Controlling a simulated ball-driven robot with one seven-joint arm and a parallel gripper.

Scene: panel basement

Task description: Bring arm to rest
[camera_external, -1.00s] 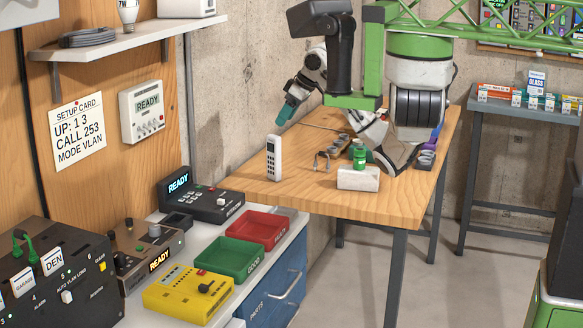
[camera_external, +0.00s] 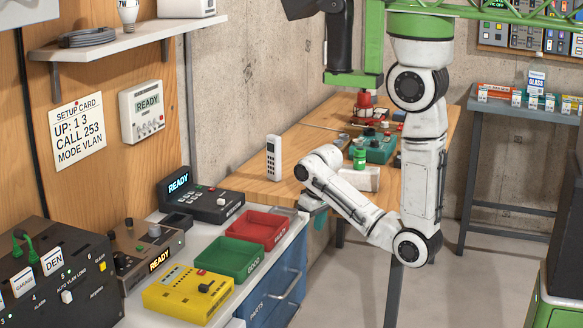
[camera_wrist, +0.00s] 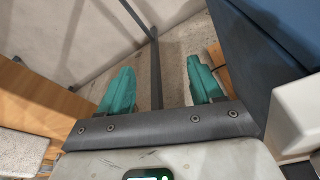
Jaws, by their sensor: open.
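My gripper (camera_external: 320,219) hangs low beside the front edge of the wooden table (camera_external: 290,187), near the right end of the blue drawer unit (camera_external: 281,293). The forearm and wrist hide most of it in the external view. In the wrist view my gripper (camera_wrist: 160,85) has two teal fingers spread wide apart, with nothing between them but the floor and a dark table leg behind. My arm hangs down from the green mount, bends at a low elbow and runs back up to the left to the wrist.
On the table stand a white handset (camera_external: 273,158), a green bottle (camera_external: 360,158), a pale block (camera_external: 362,179) and a teal device (camera_external: 378,147). Red (camera_external: 256,228) and green (camera_external: 230,259) trays lie on the white counter at left. Open floor (camera_external: 455,290) lies to the right.

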